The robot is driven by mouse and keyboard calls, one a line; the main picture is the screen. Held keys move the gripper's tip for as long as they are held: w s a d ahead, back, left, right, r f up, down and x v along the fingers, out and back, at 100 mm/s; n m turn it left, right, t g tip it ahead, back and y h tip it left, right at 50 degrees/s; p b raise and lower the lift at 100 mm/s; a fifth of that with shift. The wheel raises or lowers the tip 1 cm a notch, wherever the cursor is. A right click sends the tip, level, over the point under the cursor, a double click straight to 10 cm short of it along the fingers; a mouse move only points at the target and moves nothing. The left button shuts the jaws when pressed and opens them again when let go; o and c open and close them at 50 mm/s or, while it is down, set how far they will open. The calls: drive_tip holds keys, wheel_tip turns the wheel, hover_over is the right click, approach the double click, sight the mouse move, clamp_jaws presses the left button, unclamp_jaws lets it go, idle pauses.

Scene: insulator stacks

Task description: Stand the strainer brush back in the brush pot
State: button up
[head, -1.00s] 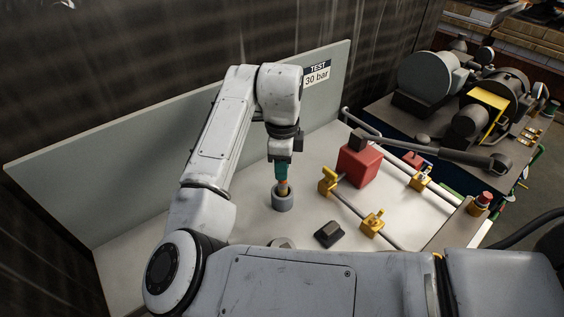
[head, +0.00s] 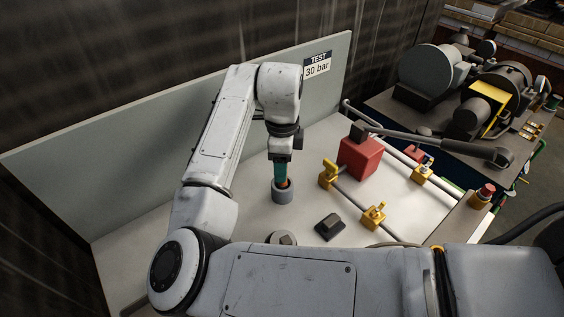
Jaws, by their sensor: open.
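The strainer brush (head: 280,173), with a teal handle and a bit of orange below it, stands roughly upright in the grey brush pot (head: 283,196). Its lower part is hidden inside the pot. My gripper (head: 280,160) points down from above, at the top of the handle. The jaws are open; the fingers are small and dark, and I cannot tell whether they touch the handle.
A red block (head: 361,157), brass valve fittings (head: 373,216) on pipes and a long grey lever (head: 440,143) lie to the right. A grey back panel (head: 130,178) stands behind; the bench left of the pot is clear.

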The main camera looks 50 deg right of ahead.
wheel_tip(320, 180, up, 11)
drive_tip(key=shift+f, duration=0.1)
idle(0.6)
idle(1.0)
